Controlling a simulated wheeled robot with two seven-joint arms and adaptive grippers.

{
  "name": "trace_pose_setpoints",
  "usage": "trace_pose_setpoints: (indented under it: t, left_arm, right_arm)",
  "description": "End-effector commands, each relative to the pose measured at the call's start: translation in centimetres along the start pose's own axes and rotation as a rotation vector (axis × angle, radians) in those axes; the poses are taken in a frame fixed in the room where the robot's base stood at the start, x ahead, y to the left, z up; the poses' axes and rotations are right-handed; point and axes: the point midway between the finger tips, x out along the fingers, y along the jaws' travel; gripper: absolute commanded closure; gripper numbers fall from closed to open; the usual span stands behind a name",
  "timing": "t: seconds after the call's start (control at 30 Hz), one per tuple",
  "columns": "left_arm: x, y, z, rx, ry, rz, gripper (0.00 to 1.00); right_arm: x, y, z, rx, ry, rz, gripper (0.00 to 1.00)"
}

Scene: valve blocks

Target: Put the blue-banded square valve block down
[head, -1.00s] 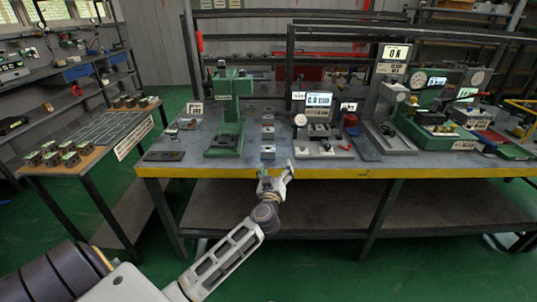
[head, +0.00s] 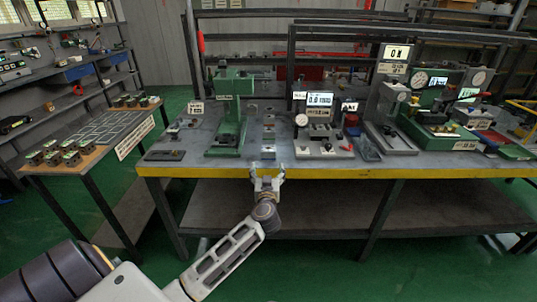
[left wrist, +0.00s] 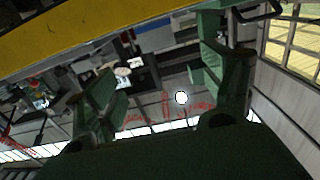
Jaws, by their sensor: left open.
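My left gripper (head: 267,173) is open in front of the bench's yellow front edge, with its two fingers spread apart and pointing towards the bench. Its open fingers also show in the left wrist view (left wrist: 160,88), with nothing visible held between them. Several small dark-and-green valve blocks (head: 58,157) stand on the near part of the left side table, and more (head: 134,101) stand at its far end. They are too small for me to tell a blue band. I cannot pick out the blue-banded square block in either view. My right gripper is not in view.
The bench (head: 215,172) carries a green press (head: 228,115), a row of pale pads (head: 268,138) straight ahead of my gripper, a gauge stand (head: 320,125) and a green test rig (head: 435,120). The side table's marked dark panel (head: 100,128) looks clear.

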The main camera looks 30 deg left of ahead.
Motion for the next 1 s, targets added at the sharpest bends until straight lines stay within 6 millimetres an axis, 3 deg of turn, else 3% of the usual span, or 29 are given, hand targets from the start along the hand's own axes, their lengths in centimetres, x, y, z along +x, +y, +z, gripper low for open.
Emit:
trace_pose_setpoints:
  t: [0.7, 1.0]
  left_arm:
    - [6.5, 0.0, 0.1, 0.0, 0.002, -0.001, 0.18]
    - [8.2, 0.0, 0.1, -0.001, 0.001, 0.001, 0.18]
  right_arm:
    - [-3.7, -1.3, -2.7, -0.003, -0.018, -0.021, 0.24]
    - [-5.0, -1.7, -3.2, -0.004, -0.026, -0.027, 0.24]
